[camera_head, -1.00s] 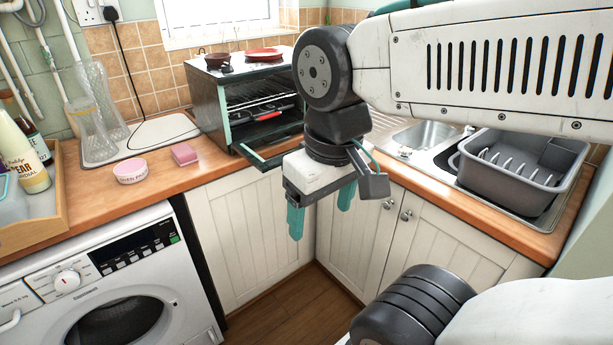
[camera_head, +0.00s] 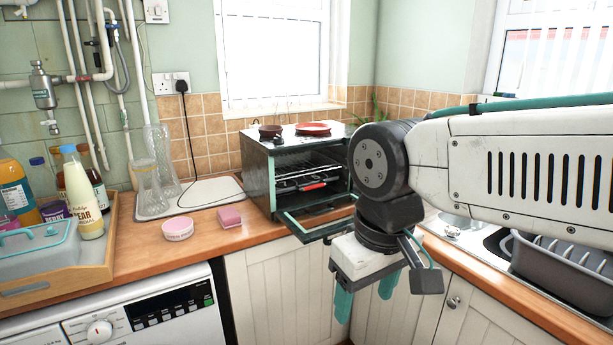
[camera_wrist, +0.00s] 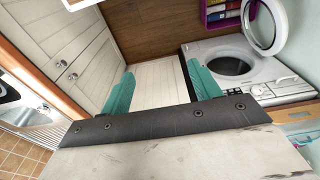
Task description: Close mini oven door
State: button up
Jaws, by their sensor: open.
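The mini oven (camera_head: 257,180) stands on the corner of the wooden counter below the window. Its door (camera_head: 318,220) is folded down open and reaches over the counter's front edge. Racks and a red-handled piece show inside the oven. My gripper (camera_head: 366,298) hangs in front of and to the right of the door, with its teal fingers pointing down and apart. It is open and empty. The wrist view shows both fingers (camera_wrist: 163,88) spread over the floor and cupboards; the oven is not in that view. My forearm hides part of the oven's right side.
A pink tub (camera_head: 178,229) and a pink block (camera_head: 229,217) sit on the counter left of the oven. Glass vases, a bottle tray (camera_head: 60,270) and a washing machine (camera_head: 150,315) are further left. A grey dish rack (camera_head: 570,268) is at right. A red plate (camera_head: 313,128) lies on the oven.

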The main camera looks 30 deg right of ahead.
jog(key=shift+d+f, duration=0.1)
jog(key=shift+d, duration=0.15)
jog(key=c, duration=0.5)
jog(key=f+m+g, duration=0.1)
jog(key=w+d+f+g, duration=0.1)
jog(key=f, duration=0.1)
jog(key=d+f+m, duration=0.1)
jog(key=shift+w+d+f+m+g+y, duration=0.15)
jog(key=shift+d+f+m+g+y, duration=0.15)
jog(key=shift+g+y, duration=0.1)
grip_shut()
jog(key=w+a+f+m+y, duration=0.2)
jog(key=w+f+m+y, duration=0.3)
jog(key=f+m+y, duration=0.4)
jog(key=w+d+f+m+t+y, duration=0.4)
jog(key=w+d+m+t+y, duration=0.1)
jog(key=w+m+t, duration=0.4)
jog(key=w+d+f+m+t+h, duration=0.2)
jog(key=d+f+m+t+h, duration=0.25)
jog(key=d+m, duration=0.25)
jog(key=w+d+f+m+t+h, duration=0.2)
jog(key=d+f+m+t+h, duration=0.2)
jog(key=d+m+t+h, duration=0.2)
jog(key=d+m+h, duration=0.2)
jog(key=d+h, duration=0.2)
jog(key=d, duration=0.1)
jog(key=w+r, duration=0.5)
jog(key=w, duration=0.6)
jog(key=shift+w+r, duration=0.25)
jog(key=shift+r, duration=0.05)
